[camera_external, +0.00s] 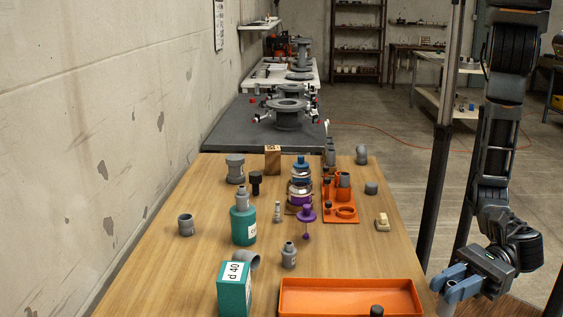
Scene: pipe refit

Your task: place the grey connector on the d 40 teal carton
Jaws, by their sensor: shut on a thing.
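The teal carton (236,295) with a white "d 40" label stands upright at the near left of the wooden table. My gripper (450,285) is at the lower right, beyond the table's right edge. Its blue fingers are shut on a grey connector (449,297), a short tube-like piece partly hidden by the fingers and cut by the picture's bottom edge. The carton is well to the left of my gripper, with the orange tray between them.
A shallow orange tray (350,284) lies at the near edge. A grey elbow (247,259) lies right behind the carton, with a small grey fitting (289,255) nearby. A teal bottle (243,222), a purple piece (307,216) and an orange holder (341,211) stand farther back.

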